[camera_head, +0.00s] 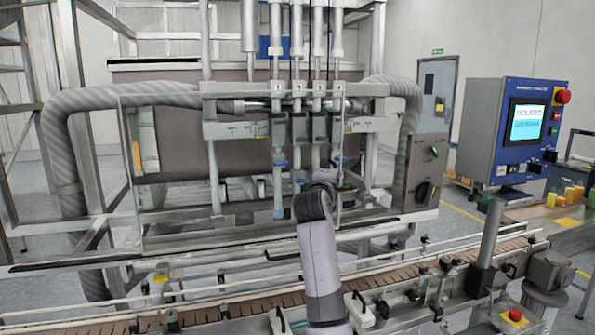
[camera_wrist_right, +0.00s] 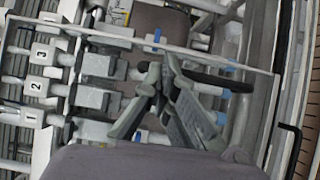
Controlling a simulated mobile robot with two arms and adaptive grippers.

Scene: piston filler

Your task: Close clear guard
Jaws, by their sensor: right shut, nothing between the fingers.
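The clear guard is see-through and hard to make out against the filler. In the head view, a thin pale-edged frame (camera_head: 120,150) that looks like part of it stands at the machine's left front. In the right wrist view, a thin pale panel edge (camera_wrist_right: 235,66) crosses behind the fingers and turns down at the right; I cannot tell whether the fingers touch it. My right gripper (camera_wrist_right: 160,95) is shut and empty, in front of the nozzles. In the head view, my right arm's wrist largely hides it. My left gripper is not in view.
Filling nozzles (camera_head: 279,170) hang behind my right wrist. A conveyor (camera_head: 240,303) with guide rails runs across the front. A blue control panel (camera_head: 515,130) with a red button stands at the right. A grey switch box (camera_head: 427,170) is on the machine's right side.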

